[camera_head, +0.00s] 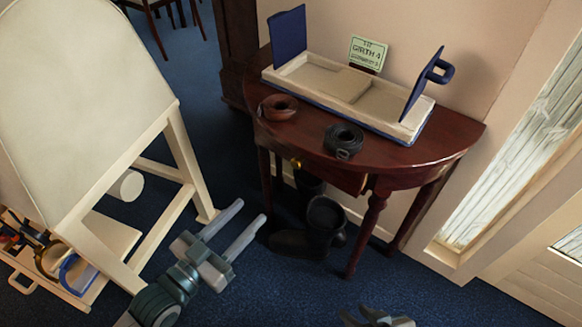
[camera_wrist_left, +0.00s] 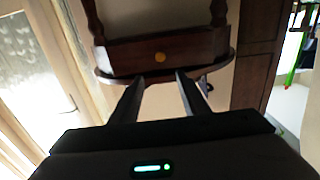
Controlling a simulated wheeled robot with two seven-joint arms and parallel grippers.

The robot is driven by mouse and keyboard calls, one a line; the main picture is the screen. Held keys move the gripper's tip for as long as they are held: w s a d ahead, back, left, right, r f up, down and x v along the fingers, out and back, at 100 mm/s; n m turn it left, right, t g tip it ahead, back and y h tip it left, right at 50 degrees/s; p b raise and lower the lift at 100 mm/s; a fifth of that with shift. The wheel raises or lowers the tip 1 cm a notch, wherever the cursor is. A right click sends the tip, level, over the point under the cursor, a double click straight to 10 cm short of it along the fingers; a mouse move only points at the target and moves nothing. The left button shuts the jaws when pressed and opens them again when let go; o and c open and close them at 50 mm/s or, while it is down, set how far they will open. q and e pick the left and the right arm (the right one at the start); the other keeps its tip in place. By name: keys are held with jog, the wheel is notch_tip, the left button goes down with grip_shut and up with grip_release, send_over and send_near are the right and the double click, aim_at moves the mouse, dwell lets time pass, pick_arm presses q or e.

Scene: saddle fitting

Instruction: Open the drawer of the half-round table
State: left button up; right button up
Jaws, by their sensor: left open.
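The half-round table (camera_head: 400,165) is dark red wood and stands against the wall. Its drawer (camera_head: 335,178) is under the curved front edge and looks shut, with a small brass knob (camera_head: 295,163) on its face. In the left wrist view the table appears upside down, with the drawer front (camera_wrist_left: 125,57) and round knob (camera_wrist_left: 159,57) ahead of the fingers. My left gripper (camera_head: 252,211) is open and empty, apart from the knob, below and to its left in the head view. My right gripper (camera_head: 378,315) is partly cut off at the bottom edge; its jaw state is unclear.
On the tabletop are a blue-ended tray (camera_head: 285,90), a green card (camera_head: 368,53), a brown coil (camera_head: 279,106) and a black coil (camera_head: 343,140). Black boots (camera_head: 322,225) stand below. A cream saddle stand (camera_head: 185,165) is at left. Blue carpet lies in front.

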aim_at(295, 165)
pick_arm(q)
jog(key=shift+w, duration=0.1)
jog(key=x, duration=1.7)
jog(key=shift+w+d+f+b, duration=0.1)
jog(key=shift+b, duration=0.3)
grip_shut()
